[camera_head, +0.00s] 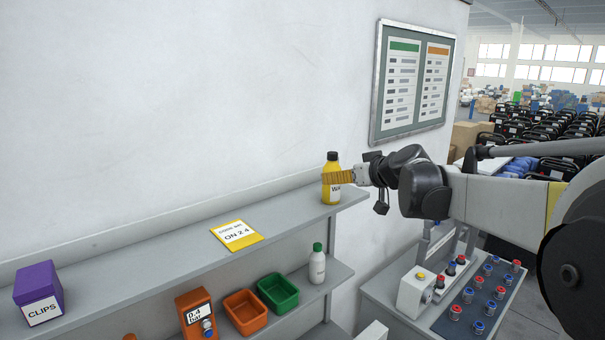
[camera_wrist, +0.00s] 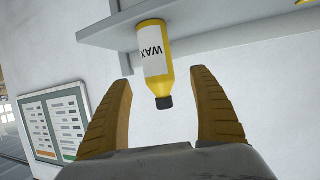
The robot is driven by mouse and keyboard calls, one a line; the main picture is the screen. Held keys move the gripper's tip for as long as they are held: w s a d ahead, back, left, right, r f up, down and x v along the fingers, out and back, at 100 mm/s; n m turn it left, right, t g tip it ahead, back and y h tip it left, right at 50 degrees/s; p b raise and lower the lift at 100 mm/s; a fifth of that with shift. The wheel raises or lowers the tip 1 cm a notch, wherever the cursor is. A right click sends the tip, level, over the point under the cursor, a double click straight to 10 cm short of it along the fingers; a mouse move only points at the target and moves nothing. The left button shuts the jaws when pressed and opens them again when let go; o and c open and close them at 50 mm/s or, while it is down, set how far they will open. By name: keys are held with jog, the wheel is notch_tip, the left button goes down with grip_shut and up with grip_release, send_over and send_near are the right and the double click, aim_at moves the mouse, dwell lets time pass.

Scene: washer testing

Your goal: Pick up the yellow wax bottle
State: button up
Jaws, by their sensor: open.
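The yellow wax bottle (camera_head: 331,186) has a black cap and a white label. It stands upright near the right end of the upper grey shelf (camera_head: 290,217). My gripper (camera_head: 340,177) is at the bottle's height and overlaps it in the head view. In the wrist view the bottle (camera_wrist: 156,70) appears upside down, between and beyond the two yellow-brown fingers of my gripper (camera_wrist: 163,98). The fingers are open, with a visible gap on each side of the bottle. I see no contact there.
A yellow card (camera_head: 237,235) lies left on the upper shelf, and a purple CLIPS box (camera_head: 38,292) stands far left. Below are a white bottle (camera_head: 317,265), a green bin (camera_head: 278,292) and an orange bin (camera_head: 245,311). A control panel (camera_head: 470,310) stands at right.

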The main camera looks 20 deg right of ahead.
aim_at(331, 194)
jog(key=x, duration=0.2)
jog(key=shift+w+d+f+p, duration=0.1)
jog(key=shift+w+p, duration=0.3)
jog(key=p+x, duration=0.1)
jog(key=x, duration=0.2)
jog(key=shift+w+f, duration=0.15)
jog(key=shift+w, duration=0.1)
jog(key=shift+w+f, duration=0.25)
jog(key=shift+w, duration=0.1)
jog(key=shift+s+r, duration=0.15)
jog(key=shift+s, duration=0.15)
jog(key=shift+c, duration=0.9)
jog(key=shift+w, duration=0.1)
jog(key=c, duration=1.3)
